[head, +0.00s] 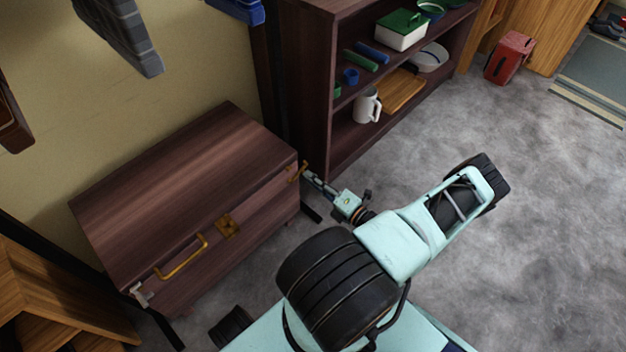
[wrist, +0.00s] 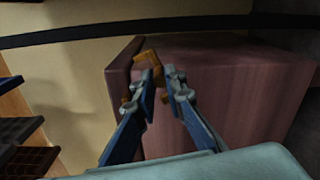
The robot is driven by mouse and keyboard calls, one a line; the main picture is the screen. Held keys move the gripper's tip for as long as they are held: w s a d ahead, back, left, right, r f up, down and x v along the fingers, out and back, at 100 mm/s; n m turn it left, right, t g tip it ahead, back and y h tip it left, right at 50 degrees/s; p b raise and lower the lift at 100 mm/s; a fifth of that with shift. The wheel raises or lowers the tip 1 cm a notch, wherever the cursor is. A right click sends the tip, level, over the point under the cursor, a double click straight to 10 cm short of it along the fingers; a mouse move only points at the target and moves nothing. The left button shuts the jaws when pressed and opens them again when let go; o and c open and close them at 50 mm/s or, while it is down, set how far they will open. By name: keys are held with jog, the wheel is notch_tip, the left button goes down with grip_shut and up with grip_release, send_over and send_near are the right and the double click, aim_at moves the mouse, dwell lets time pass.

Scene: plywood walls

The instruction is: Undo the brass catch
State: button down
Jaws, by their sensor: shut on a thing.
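A dark wooden chest (head: 180,185) stands against the wall with its lid down. The catch also shows in the wrist view (wrist: 149,57), at the chest's corner. My gripper (head: 306,173) is at the catch, shut on it; in the wrist view my fingertips (wrist: 162,76) are close together around its lower part, which they partly hide. A grey catch (head: 139,294) is at the left end of the front. A brass plate (head: 228,226) sits at mid-front.
A brass handle (head: 182,258) juts from the chest's front. A dark shelf unit (head: 318,80) stands close beside the chest and my gripper, holding a mug (head: 367,106) and boxes. A red can (head: 509,57) stands farther right. The grey floor (head: 540,200) at right is clear.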

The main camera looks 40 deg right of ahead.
jog(key=shift+f+m, duration=0.1)
jog(key=shift+m, duration=0.3)
jog(key=shift+w, duration=0.1)
jog(key=c, duration=2)
grip_release()
jog(key=shift+o, duration=0.2)
notch_tip(320, 180, up, 10)
